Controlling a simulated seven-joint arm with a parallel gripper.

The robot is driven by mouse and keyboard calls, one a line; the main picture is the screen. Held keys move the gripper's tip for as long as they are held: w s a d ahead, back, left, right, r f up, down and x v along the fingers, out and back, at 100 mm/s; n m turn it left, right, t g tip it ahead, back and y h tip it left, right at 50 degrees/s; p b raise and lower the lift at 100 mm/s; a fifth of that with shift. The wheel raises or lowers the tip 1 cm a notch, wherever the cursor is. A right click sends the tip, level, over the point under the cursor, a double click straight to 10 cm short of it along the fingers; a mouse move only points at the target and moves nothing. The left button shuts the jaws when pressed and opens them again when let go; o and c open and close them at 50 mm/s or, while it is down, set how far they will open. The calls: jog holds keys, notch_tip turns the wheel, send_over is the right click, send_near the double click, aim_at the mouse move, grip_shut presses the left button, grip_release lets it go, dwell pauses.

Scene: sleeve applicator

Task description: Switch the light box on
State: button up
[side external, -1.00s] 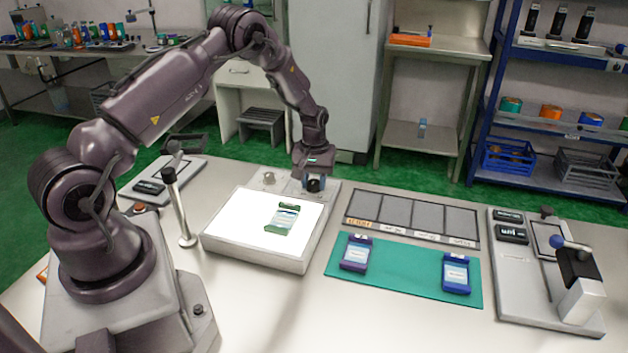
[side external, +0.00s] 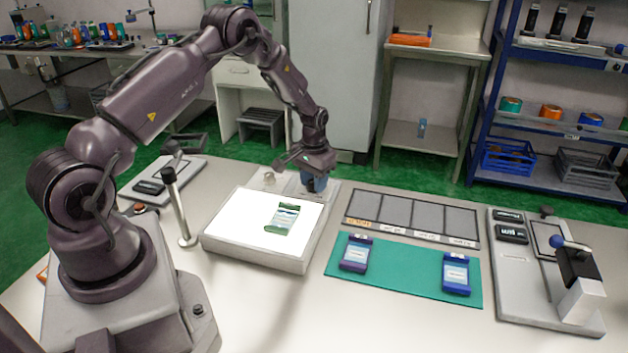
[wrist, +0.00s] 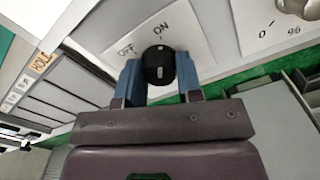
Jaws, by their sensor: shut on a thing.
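The light box (side external: 252,254) stands on the table with its top panel (side external: 236,222) glowing white. A green-ended sleeve packet (side external: 283,218) lies on that panel. At the back of the box, my gripper (side external: 316,183) reaches down to the control strip. In the wrist view, my gripper (wrist: 158,77) has its blue fingers on either side of the round black knob (wrist: 158,62), shut on it. OFF and ON are printed on the plate (wrist: 197,35) beside the knob. The knob has small pale marks; its exact setting is unclear. The side view hides the knob behind the gripper.
A silver knob (side external: 269,178) sits on the same strip, left of my gripper. A grey sectioned tray (side external: 412,215) and a green mat (side external: 405,272) with two packets lie to the right. A metal post (side external: 177,205) stands left of the box.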

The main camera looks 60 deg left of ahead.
dwell(0.3)
jog(key=o, duration=0.9)
notch_tip(320, 180, up, 13)
